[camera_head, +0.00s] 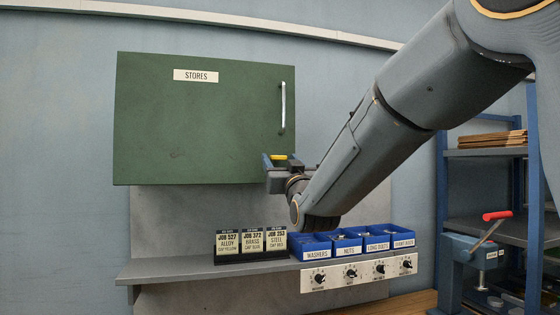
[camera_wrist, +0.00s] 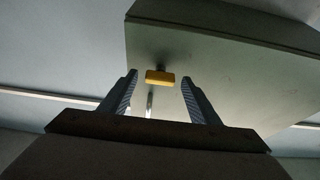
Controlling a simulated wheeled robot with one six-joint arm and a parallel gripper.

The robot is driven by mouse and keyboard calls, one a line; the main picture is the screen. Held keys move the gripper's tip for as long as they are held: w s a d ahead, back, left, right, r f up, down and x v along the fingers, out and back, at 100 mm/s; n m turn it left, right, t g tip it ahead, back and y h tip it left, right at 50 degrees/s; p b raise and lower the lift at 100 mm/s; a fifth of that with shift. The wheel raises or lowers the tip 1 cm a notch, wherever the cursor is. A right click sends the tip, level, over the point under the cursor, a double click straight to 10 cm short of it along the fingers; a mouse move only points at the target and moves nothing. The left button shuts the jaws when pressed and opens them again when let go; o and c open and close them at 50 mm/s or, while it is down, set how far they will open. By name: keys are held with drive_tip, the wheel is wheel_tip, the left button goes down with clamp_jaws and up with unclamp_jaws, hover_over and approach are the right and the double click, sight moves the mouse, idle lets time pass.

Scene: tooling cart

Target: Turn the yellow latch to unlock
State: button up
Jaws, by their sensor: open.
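The yellow latch (camera_wrist: 160,77) sits on a short dark stem on the green cabinet's surface, seen in the wrist view between my two fingers and just ahead of their tips. A bit of the latch (camera_head: 279,157) also shows in the head view, at the lower right of the green STORES cabinet (camera_head: 200,120). My gripper (camera_wrist: 158,84) is open, with one finger on each side of the latch and a gap on both sides. In the head view my gripper (camera_head: 279,160) is at the cabinet's lower right, partly hidden by my arm. The cabinet door is shut.
A silver door handle (camera_head: 283,106) stands above the latch. Below are a shelf (camera_head: 165,268) with job cards (camera_head: 250,241) and blue bins (camera_head: 350,243), and a row of knobs (camera_head: 358,272). A vise with a red-gripped handle (camera_head: 497,216) and a rack are at right.

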drive_tip(key=c, duration=1.1)
drive_tip(key=shift+o, duration=0.2)
